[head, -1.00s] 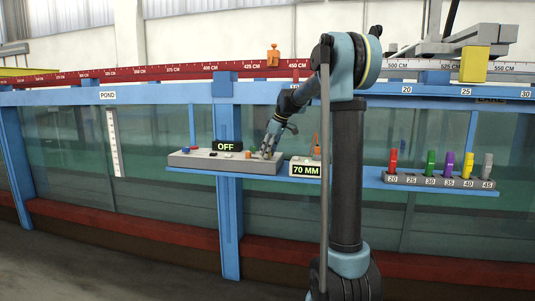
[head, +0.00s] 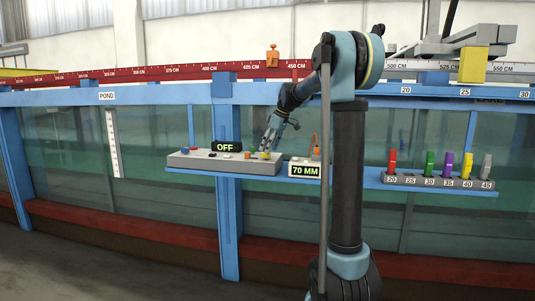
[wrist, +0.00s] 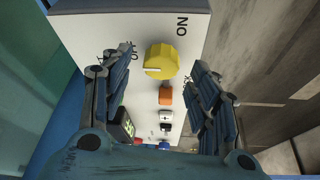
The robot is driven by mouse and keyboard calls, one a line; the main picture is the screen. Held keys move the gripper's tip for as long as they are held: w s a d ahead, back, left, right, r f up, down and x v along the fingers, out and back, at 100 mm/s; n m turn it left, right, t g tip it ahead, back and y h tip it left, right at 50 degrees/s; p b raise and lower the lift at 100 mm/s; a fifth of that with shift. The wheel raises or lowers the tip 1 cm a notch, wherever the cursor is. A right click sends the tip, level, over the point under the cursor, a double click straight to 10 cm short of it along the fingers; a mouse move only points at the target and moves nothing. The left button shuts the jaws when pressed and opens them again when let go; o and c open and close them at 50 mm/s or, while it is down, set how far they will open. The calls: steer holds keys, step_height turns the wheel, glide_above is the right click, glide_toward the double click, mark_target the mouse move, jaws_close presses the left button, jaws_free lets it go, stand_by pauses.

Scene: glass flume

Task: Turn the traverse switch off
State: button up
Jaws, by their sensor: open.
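A yellow knob (wrist: 161,60) sits on the light grey control panel (wrist: 88,30), between printed OFF and ON labels. Its white pointer line points left in the wrist view, on the OFF side. In the head view the yellow knob (head: 265,156) shows small near the right end of the panel (head: 200,162). My gripper (head: 268,146) is open and empty just above the knob. In the wrist view its fingers stand on either side of the knob, apparently clear of it. A black display (head: 226,146) behind the panel reads OFF.
An orange button (wrist: 165,95), a white switch (wrist: 165,117) and other controls line the panel beyond the knob. A 70 MM display box (head: 305,170) stands to the panel's right. A rack of coloured pegs (head: 438,182) is further right. The glass flume wall is behind.

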steer(key=v, duration=0.9)
steer(key=shift+d+r, duration=0.1)
steer(key=shift+d, duration=0.05)
steer(key=s+d+f+m+h, duration=0.1)
steer(key=s+d+f+m, duration=0.3)
steer(key=s+f, duration=0.7)
steer(key=s+d+f+m+h, duration=0.1)
steer(key=s+d+f+m, duration=0.3)
steer(key=s+f, duration=0.7)
steer(key=s+d+f+m+h, duration=0.1)
steer(key=s+d+f+m, duration=0.2)
steer(key=s+f, duration=0.8)
steer(key=s+m, duration=0.1)
steer(key=s, duration=1)
steer(key=shift+s+d+h, duration=0.2)
steer(key=shift+d+h, duration=0.2)
steer(key=shift+f, duration=0.1)
steer(key=shift+w+f, duration=0.2)
steer(key=shift+w, duration=0.3)
